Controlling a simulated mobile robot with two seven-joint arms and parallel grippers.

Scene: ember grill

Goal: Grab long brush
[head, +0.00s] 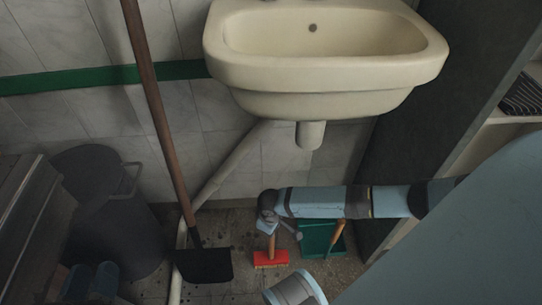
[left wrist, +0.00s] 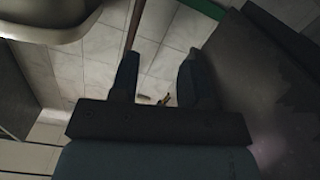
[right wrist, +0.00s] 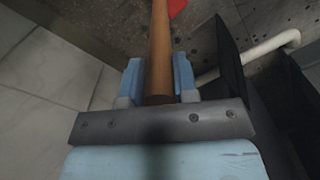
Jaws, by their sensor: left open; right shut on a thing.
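A long wooden handle (head: 155,110) with a flat black head (head: 203,266) leans against the tiled wall; part of the handle shows in the left wrist view (left wrist: 135,24). A brush with a red head (head: 271,259) and shorter wooden handle is below the sink. My right gripper (head: 268,218) is shut on its handle, which lies between the fingers in the right wrist view (right wrist: 160,55). I cannot tell whether the red head touches the floor. My left gripper (head: 91,270) is open and empty at the lower left, apart from the long handle.
A green dustpan (head: 316,236) and another wooden handle (head: 336,238) are right of the red brush. A cream sink (head: 325,75) hangs above, with a pale pipe (head: 225,172). A dark bin (head: 105,215) stands at left. A dark panel (head: 425,100) bounds the right.

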